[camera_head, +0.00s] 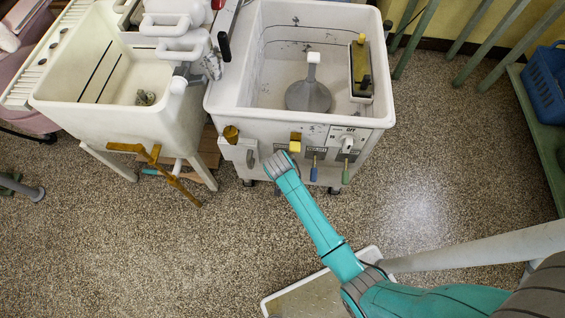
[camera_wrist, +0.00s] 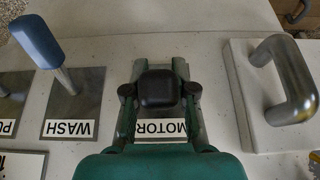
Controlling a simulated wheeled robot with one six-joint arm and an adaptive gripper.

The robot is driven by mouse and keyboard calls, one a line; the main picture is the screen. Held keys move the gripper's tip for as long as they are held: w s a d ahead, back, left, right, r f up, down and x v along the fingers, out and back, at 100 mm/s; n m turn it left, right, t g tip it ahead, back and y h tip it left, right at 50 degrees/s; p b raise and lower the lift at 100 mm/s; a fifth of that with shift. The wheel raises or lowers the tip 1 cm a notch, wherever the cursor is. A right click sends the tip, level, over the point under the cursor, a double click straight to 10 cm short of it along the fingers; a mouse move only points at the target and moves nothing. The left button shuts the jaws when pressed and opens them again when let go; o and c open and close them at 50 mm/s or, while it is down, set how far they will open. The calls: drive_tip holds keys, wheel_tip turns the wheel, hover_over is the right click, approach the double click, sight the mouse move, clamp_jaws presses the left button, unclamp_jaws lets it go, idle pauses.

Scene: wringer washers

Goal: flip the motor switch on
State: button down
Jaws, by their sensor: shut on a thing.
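The motor switch (camera_wrist: 157,90) shows in the wrist view as a dark, block-shaped knob. It stands in front of a metal plate with an upside-down MOTOR label (camera_wrist: 166,129). My gripper (camera_wrist: 159,91) has one finger on each side of the knob and is shut on it. The washer (camera_head: 222,101) carrying the controls stands at the top centre of the head view. There my teal arm reaches up to its front, and its grey end hides the switch and fingers. I cannot tell the switch's on or off position.
Left of the switch in the wrist view is a blue WASH lever (camera_wrist: 37,42); right of it is a metal handle (camera_wrist: 287,78). In the head view a dial (camera_head: 347,143) sits on the washer's front right. A second tub (camera_head: 70,118) stands left.

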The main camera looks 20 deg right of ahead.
drive_tip(key=c, duration=0.9)
unclamp_jaws()
drive_tip(key=shift+r, duration=0.1)
drive_tip(key=v, duration=1.2)
